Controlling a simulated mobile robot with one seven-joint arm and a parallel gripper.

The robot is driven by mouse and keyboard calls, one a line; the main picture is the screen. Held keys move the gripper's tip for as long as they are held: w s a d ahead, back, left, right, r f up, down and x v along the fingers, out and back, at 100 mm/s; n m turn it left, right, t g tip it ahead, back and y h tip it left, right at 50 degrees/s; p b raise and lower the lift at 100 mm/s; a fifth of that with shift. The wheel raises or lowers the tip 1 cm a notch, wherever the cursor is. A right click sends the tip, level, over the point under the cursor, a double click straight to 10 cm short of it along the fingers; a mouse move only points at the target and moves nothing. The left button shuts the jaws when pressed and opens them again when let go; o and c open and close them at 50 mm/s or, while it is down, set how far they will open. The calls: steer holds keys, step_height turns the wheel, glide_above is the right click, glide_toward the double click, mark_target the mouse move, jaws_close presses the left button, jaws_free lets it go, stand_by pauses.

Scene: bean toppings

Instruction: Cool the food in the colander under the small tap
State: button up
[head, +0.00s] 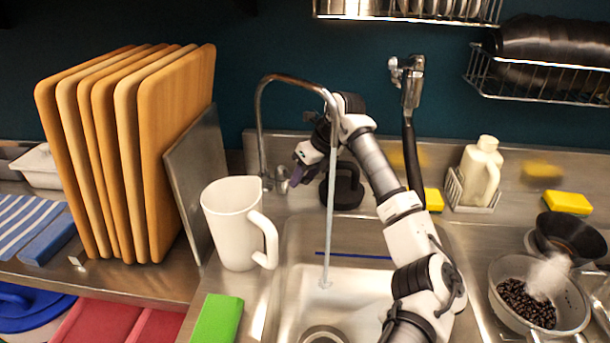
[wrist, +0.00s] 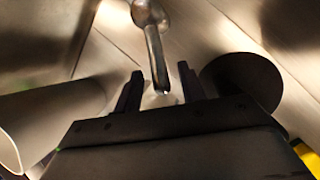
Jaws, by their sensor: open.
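The small tap (head: 262,120) is a thin gooseneck at the back left of the sink, with a stream of water (head: 329,220) falling from its spout into the basin. My gripper (head: 294,178) is beside the tap's base, near its small lever (head: 281,181). In the wrist view, my gripper (wrist: 162,88) is open, with the metal lever (wrist: 155,50) between its two fingers; I cannot tell if they touch it. The colander (head: 580,318) stands on the counter right of the sink. It holds dark beans (head: 524,302), with white steam above them. It is away from the water.
A white pitcher (head: 232,225) stands left of the sink, near the tap. A taller spray tap (head: 408,140) rises behind my arm. A dark bowl (head: 568,236) sits behind the colander. A green sponge (head: 217,320) lies front left, and wooden boards (head: 180,140) stand farther left.

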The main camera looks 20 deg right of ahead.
steer(key=b+v, duration=0.2)
steer(key=v, duration=0.5)
steer(key=shift+r, duration=0.25)
steer(key=shift+d, duration=0.1)
